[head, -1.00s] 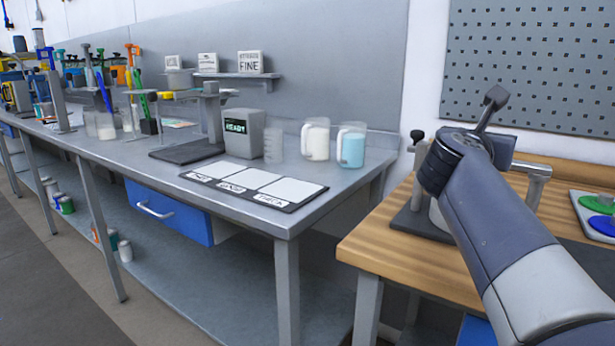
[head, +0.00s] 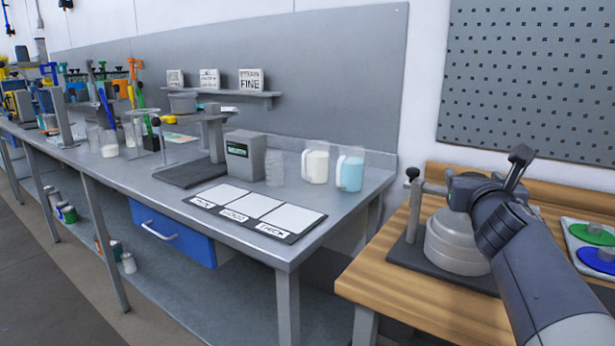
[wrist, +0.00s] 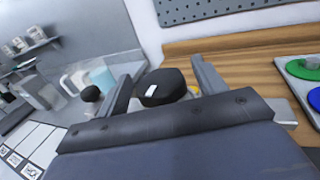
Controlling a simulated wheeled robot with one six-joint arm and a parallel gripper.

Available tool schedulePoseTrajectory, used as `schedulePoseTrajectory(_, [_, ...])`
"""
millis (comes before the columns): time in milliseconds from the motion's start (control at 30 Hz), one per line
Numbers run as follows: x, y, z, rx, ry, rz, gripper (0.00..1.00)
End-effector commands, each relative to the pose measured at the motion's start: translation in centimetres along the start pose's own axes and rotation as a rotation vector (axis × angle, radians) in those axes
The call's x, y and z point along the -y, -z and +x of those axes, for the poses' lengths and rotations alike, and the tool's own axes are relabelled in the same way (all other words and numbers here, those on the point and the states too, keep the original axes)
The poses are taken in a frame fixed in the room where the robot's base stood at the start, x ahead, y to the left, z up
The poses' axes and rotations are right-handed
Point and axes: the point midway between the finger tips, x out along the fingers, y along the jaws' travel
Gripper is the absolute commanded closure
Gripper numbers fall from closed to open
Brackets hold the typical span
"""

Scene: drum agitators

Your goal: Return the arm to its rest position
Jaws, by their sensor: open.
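My arm (head: 555,270) reaches in from the lower right in the head view, over the wooden bench. My gripper (wrist: 163,78) shows in the wrist view with its two fingers apart. A dark many-sided cap (wrist: 160,86) shows between the fingers in that view. I cannot tell how far beyond the fingertips it is. I see no object held. In the head view my arm's end partly covers a grey round drum-like vessel (head: 455,245) on a dark base. A post with a dark knob (head: 411,174) stands at the left of that base.
The wooden bench (head: 400,300) also carries a tray with green (head: 592,236) and blue (head: 600,260) discs. A grey bench (head: 270,255) to the left holds two jugs, a grey box and a three-panel mat. A pegboard (head: 540,80) hangs behind. The floor at lower left is clear.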

Motion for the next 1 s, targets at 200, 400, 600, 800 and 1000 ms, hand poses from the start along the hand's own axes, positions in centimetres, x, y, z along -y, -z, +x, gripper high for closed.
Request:
schedulePoseTrajectory(200, [0.16, -0.47, 0.02, -0.002, -0.073, 0.001, 0.34])
schedulePoseTrajectory(400, [0.16, -0.46, -0.02, -0.002, -0.147, 0.0, 0.34])
schedulePoseTrajectory(600, [0.14, -0.41, 0.0, -0.001, -0.228, 0.001, 0.34])
schedulePoseTrajectory(800, [0.16, -0.36, 0.01, 0.0, -0.313, 0.001, 0.34])
schedulePoseTrajectory(1000, [0.09, -0.24, -0.04, 0.001, -0.392, 0.002, 0.34])
